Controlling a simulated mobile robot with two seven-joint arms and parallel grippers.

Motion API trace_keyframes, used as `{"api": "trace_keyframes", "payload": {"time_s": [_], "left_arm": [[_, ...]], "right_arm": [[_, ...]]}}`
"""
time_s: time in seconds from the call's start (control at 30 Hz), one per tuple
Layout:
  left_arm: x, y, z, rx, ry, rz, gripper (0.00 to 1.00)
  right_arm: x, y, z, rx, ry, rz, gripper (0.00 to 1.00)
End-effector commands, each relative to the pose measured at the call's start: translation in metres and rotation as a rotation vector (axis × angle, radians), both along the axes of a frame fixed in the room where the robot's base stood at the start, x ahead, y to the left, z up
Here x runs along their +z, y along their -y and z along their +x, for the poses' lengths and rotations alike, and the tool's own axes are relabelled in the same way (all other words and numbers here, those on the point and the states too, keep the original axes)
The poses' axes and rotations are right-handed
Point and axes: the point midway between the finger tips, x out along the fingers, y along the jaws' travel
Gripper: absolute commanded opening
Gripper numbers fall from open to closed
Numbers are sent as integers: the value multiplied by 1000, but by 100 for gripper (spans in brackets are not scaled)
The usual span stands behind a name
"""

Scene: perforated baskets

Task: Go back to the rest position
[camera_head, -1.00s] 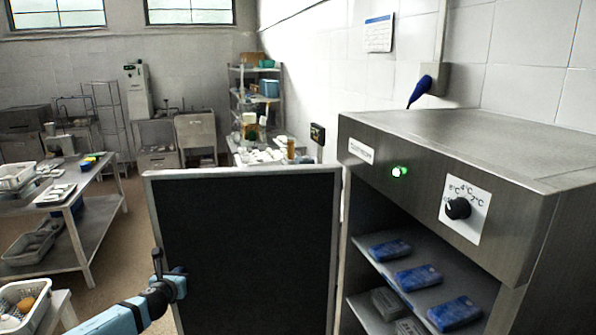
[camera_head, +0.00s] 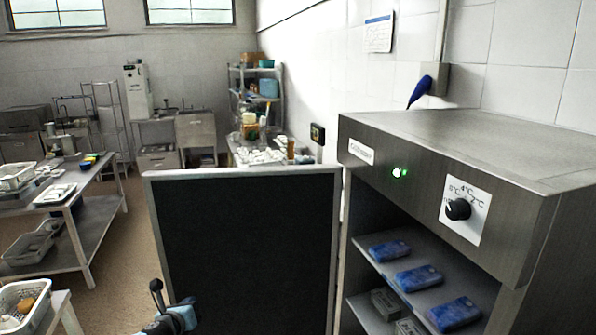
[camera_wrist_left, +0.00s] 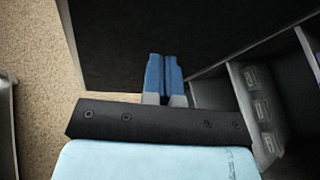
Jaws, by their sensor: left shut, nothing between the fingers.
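My left gripper (camera_head: 184,314) shows at the bottom edge of the head view, in front of the lower left part of the open cabinet door (camera_head: 240,250). In the left wrist view its two blue fingers (camera_wrist_left: 163,68) are pressed together with nothing between them. They point toward the dark door panel (camera_wrist_left: 120,35); I cannot tell how far off it is. Most of the left arm is below the head view. My right gripper is not in view.
The steel cabinet (camera_head: 440,150) stands open at the right, with several blue packs (camera_head: 418,278) on its shelves. A steel table (camera_head: 90,215) stands at the left. A white basket (camera_head: 22,312) is at the lower left. Bare floor (camera_head: 125,255) lies between the table and door.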

Motion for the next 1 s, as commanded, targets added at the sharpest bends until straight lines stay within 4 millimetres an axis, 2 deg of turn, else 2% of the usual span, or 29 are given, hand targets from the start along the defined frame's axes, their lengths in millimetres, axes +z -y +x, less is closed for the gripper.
{"api": "trace_keyframes", "payload": {"time_s": [0.03, 0.2, 0.4, 0.57, 0.7, 0.8, 0.9, 1.0], "left_arm": [[-25, 24, -25, 7, -52, -134, 0], [-76, 84, -104, 107, -222, -644, 0], [-111, 124, -196, 320, -411, -1220, 0], [-128, 132, -267, 559, -523, -1655, 0], [-138, 123, -328, 802, -567, -2008, 0], [-141, 111, -365, 963, -562, -2216, 0], [-142, 100, -393, 1089, -539, -2367, 0], [-143, 91, -410, 1168, -516, -2458, 0]], "right_arm": [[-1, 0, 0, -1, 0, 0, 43], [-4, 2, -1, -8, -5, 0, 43], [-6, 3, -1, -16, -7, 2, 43], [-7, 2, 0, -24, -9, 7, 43], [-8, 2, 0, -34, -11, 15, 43], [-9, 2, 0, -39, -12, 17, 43], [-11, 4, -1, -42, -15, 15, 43], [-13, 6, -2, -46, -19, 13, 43]]}}
